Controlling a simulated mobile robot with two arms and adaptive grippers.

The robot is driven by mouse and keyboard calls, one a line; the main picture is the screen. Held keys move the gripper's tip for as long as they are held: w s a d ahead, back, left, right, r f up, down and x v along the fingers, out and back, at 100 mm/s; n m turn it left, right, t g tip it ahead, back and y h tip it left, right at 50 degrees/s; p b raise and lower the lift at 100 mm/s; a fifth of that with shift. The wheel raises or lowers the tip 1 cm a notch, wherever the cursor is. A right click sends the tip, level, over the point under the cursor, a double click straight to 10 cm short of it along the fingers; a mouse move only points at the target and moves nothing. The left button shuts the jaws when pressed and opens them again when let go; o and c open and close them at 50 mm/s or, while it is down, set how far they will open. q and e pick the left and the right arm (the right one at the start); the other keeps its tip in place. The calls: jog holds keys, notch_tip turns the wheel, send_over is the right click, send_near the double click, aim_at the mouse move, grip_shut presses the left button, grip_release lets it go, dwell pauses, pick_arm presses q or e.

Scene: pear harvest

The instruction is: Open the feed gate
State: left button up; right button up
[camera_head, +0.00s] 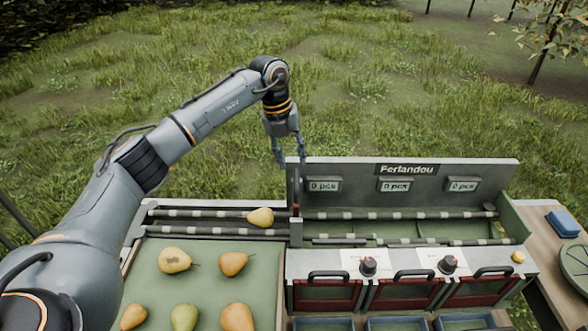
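My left gripper (291,160) hangs from the arm that comes in from the left. What looks like the feed gate (296,233) is a grey upright piece between the left tray and the sorter, across the end of the striped rails. Whether the fingers touch it cannot be told. A yellow pear (261,217) lies on the rails just left of it. My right gripper is not in view.
Several pears lie in the green tray (215,275). The sorter's back panel (450,172) carries three "0 pcs" displays. Two black knobs (368,266) and three handled red-framed doors face front. A blue block (563,223) lies on the right table. Grass is behind.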

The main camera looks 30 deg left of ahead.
pick_arm(q)
notch_tip(320, 180, up, 7)
jog(key=a, duration=0.1)
jog(key=shift+s+f, duration=0.2)
jog(key=shift+s, duration=0.1)
jog(key=shift+a+f, duration=0.1)
